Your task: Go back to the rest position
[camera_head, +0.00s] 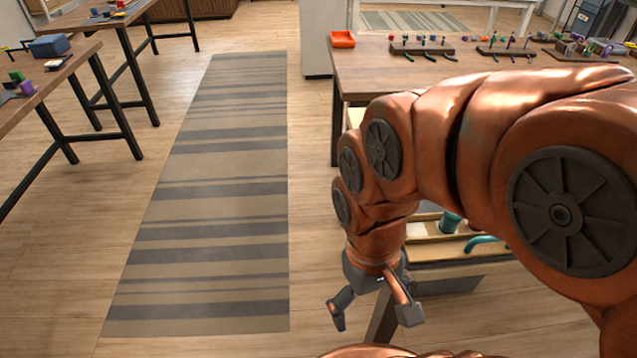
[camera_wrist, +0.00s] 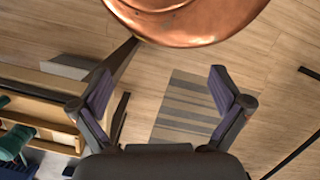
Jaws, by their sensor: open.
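My gripper (camera_head: 374,316) hangs at the end of my copper-coloured arm in the head view, pointing down over the wood floor. Its two fingers are spread wide and nothing is between them. In the wrist view the open gripper (camera_wrist: 160,95) shows both fingers apart, with floor and part of a striped rug (camera_wrist: 190,105) behind them. In the head view it is just in front of a low wooden stand (camera_head: 440,247) that holds teal cylinders (camera_head: 450,222); my arm hides part of this stand.
A long striped rug (camera_head: 215,200) lies on open floor to the left. Tables stand at the left (camera_head: 45,85) and back left (camera_head: 125,20).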

